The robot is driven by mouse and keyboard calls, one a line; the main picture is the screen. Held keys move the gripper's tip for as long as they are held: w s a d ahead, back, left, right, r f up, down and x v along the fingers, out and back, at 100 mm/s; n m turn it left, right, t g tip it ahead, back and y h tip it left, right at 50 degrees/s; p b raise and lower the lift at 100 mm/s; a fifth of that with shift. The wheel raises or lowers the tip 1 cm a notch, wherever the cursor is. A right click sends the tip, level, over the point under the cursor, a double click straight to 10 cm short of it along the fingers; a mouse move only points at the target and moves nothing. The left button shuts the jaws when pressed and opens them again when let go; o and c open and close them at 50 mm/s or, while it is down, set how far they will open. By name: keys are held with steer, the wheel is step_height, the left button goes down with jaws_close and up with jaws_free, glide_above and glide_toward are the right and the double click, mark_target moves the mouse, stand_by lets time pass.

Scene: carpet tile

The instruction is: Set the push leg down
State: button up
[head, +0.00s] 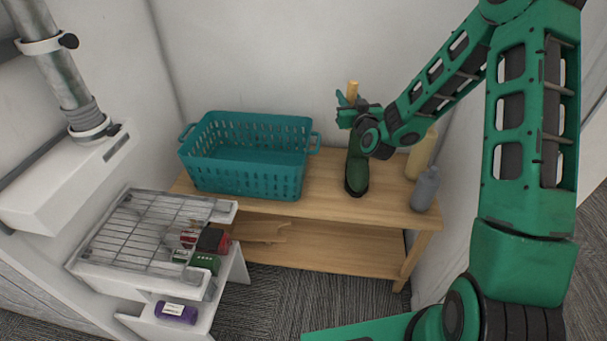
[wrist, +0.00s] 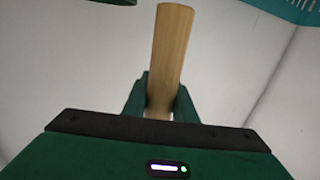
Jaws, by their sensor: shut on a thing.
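The push leg looks like a plain light-wood rod (head: 353,88). It stands up out of my gripper (head: 350,103) in the head view, above the wooden table and in front of the pale wall. In the wrist view the rod (wrist: 170,55) runs up between the two green fingers of my gripper (wrist: 161,98), which are shut on it. Its lower end is hidden behind the gripper body. The rod is clear of the tabletop.
The wooden table (head: 325,205) holds a teal basket (head: 245,185) at left, and a grey bottle (head: 426,189) and a yellowish bottle (head: 421,158) at right. Bare tabletop shows between them. A white unit with a wire rack (head: 135,230) and small boxes stands front left.

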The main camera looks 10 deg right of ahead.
steer(key=s+a+f, duration=0.2)
steer(key=s+f, duration=1.1)
steer(key=f, duration=0.3)
steer(key=shift+w+a+f, duration=0.75)
steer(key=shift+w+f, duration=1.05)
steer(key=shift+w, duration=0.05)
steer(key=shift+w+a+f, duration=0.7)
steer(key=shift+w+f, duration=1.1)
steer(key=shift+w+a+f, duration=0.75)
steer(key=shift+w+f, duration=1.05)
steer(key=shift+w, duration=0.05)
steer(key=o, duration=1.1)
steer(key=shift+c, duration=0.2)
